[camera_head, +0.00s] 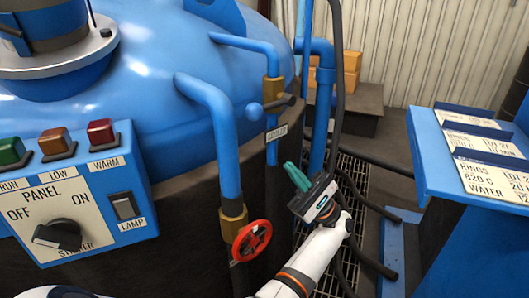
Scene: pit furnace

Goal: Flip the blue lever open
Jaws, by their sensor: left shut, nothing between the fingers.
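The blue lever (254,110) shows as a round blue knob on the left side of a brass valve (272,92) on a thin blue pipe. A dark stub (288,100) sticks out on the valve's other side. A small label plate (276,133) hangs below it. My left gripper (291,168), with green fingers, is shut and empty. In the picture it is below and to the right of the lever, apart from it, in front of the thick blue pipe. My right gripper is not in view.
A red handwheel (252,240) sits on another blue pipe (220,130), left of my arm. A control panel (80,190) stands at left, and a blue table (425,150) with cards at right. Dark hoses (385,210) run over the floor grating.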

